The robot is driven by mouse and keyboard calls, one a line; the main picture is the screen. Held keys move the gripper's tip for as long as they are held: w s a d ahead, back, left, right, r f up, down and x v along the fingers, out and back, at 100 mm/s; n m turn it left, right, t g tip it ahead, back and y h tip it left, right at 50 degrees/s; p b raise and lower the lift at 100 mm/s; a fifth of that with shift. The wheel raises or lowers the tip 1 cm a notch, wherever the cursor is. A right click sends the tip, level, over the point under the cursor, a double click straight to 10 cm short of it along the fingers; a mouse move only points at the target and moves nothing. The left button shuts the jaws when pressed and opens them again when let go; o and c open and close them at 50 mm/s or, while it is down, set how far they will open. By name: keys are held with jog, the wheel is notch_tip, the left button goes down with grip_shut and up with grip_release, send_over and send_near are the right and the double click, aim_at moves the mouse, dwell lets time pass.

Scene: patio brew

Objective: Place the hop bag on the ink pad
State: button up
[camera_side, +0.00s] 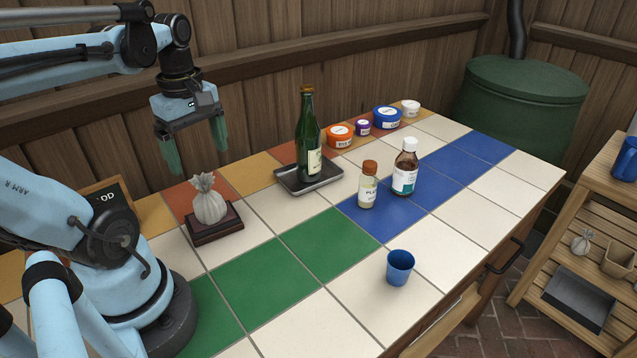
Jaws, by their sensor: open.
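The hop bag (209,204), a pale grey cloth sack tied at the neck, sits upright on a low, dark reddish-brown block that looks like the ink pad (217,230). The block lies on the tiled table near my arm's base. My gripper (197,158) is open and empty, its two green fingers pointing down. It appears above the bag and a little to its left, apart from it. The bag hides much of the pad's top.
A green bottle (308,140) stands on a dark tray (297,181) behind the bag. A small vial (368,188), a brown bottle (405,170) and a blue cup (400,267) stand to the right. Several lidded jars line the back. The green tiles (265,282) are clear.

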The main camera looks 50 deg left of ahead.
jog(key=w+d+f+m+t, duration=0.1)
jog(key=w+d+m+t, duration=0.2)
jog(key=m, duration=0.7)
jog(key=w+d+f+m+t, duration=0.1)
jog(key=w+d+m+t, duration=0.3)
jog(key=w+d+m, duration=0.3)
jog(key=d+m, duration=0.3)
jog(key=shift+w+d+f, duration=0.2)
jog(key=shift+w+d, duration=0.1)
jog(key=shift+d, duration=0.1)
